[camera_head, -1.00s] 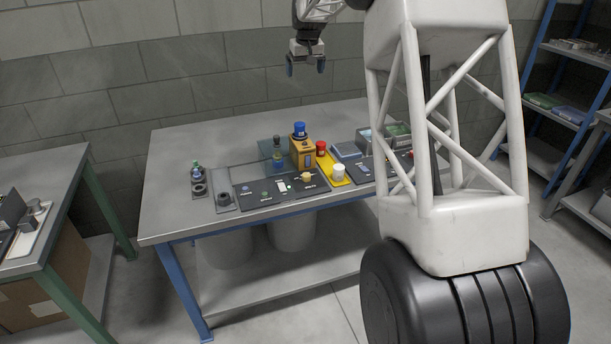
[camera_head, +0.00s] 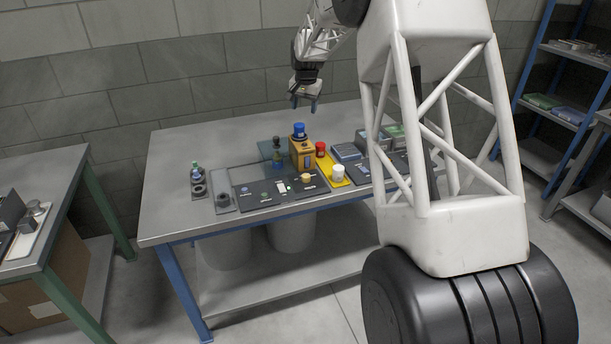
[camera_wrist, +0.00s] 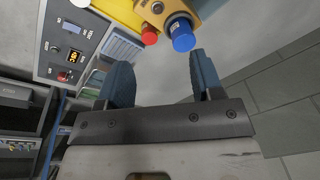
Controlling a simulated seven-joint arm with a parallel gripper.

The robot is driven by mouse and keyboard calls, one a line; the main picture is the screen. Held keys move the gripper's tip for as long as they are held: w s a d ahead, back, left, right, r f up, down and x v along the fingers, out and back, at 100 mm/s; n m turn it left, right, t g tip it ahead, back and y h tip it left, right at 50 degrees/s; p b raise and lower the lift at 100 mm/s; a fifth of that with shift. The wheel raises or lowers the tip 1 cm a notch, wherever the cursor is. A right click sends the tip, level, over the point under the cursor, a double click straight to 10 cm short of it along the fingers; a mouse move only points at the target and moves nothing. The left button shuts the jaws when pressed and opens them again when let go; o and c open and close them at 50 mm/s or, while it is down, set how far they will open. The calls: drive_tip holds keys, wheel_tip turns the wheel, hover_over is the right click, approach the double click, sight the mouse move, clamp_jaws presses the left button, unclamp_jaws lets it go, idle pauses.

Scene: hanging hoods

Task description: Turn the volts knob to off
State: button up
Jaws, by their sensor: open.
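My gripper (camera_head: 304,104) is open and empty, in the air above the back of the table. In the wrist view its two fingers (camera_wrist: 160,60) are apart with nothing between them. A dark control panel (camera_head: 262,200) lies near the table's front edge, with small round controls, a white switch and a tan knob (camera_head: 306,177). The panel labels are too small to read, so I cannot tell which control is the volts knob.
The table's left rear is clear.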

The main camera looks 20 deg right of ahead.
sight(306, 175)
drive_tip(key=s+f+m, duration=0.2)
drive_tip(key=f+m, duration=0.1)
drive_tip(key=f, duration=0.2)
drive_tip(key=s+a+f+m, duration=0.1)
drive_tip(key=s+f+m, duration=0.1)
drive_tip(key=f+m, duration=0.2)
drive_tip(key=s+a+f+m+g, duration=0.1)
drive_tip(key=s+f+m, duration=0.1)
drive_tip(key=f+m, duration=0.2)
drive_tip(key=shift+s+f, duration=0.2)
drive_tip(key=shift+f, duration=0.7)
drive_tip(key=shift+s+f, duration=0.2)
drive_tip(key=shift+f, duration=0.65)
drive_tip(key=shift+f, duration=0.15)
drive_tip(key=shift+w+f, duration=0.2)
drive_tip(key=shift+f, duration=3.55)
drive_tip(key=c, duration=0.9)
